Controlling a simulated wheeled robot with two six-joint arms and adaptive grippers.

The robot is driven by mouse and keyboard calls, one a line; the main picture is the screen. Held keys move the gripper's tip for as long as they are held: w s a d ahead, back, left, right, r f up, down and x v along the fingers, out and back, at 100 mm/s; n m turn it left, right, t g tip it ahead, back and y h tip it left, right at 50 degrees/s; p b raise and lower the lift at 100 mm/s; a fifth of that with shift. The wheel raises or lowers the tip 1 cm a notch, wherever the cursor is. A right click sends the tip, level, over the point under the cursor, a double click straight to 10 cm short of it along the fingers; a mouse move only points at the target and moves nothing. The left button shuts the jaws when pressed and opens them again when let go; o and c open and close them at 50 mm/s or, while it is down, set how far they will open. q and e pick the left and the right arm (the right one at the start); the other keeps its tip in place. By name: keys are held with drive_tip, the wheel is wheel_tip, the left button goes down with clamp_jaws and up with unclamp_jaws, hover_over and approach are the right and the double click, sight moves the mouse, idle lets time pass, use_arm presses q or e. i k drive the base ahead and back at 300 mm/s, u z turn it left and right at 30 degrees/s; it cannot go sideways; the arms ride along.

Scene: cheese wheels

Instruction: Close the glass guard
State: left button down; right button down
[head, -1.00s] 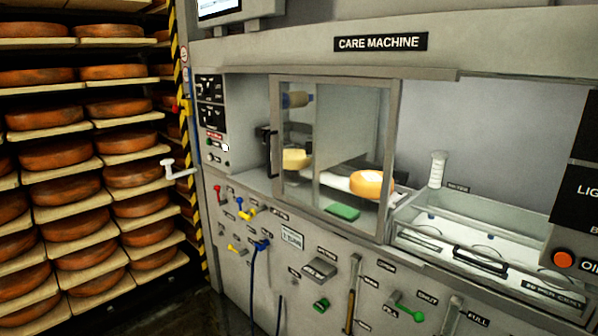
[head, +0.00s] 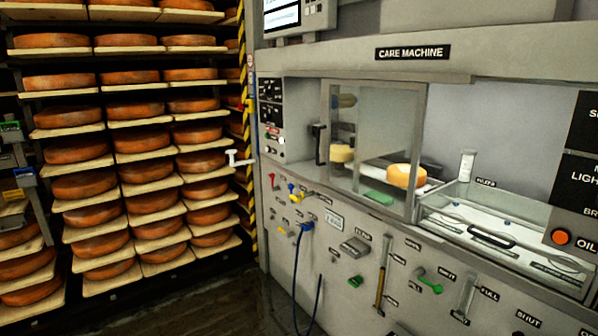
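The glass guard (head: 386,150) is a grey-framed sliding pane on the front of the care machine (head: 470,95). It has a black vertical handle (head: 319,144) at its left edge. The pane covers the middle of the machine's bay, and the bay to its right is uncovered. An orange cheese wheel (head: 406,176) and a paler yellow piece (head: 341,153) are inside the bay, with a green block (head: 378,199) near the front. Neither of my grippers is in the head view.
Shelves of orange cheese wheels (head: 137,139) fill the left, beside a yellow-black striped post (head: 244,150). A white crank (head: 240,158) sticks out near the post. Levers, a blue hose (head: 298,262) and knobs project from the lower panel. Dark floor (head: 200,300) is clear in front.

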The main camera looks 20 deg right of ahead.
sight(325, 126)
drive_tip(key=z, duration=0.15)
drive_tip(key=i, duration=0.95)
drive_tip(key=z, duration=0.4)
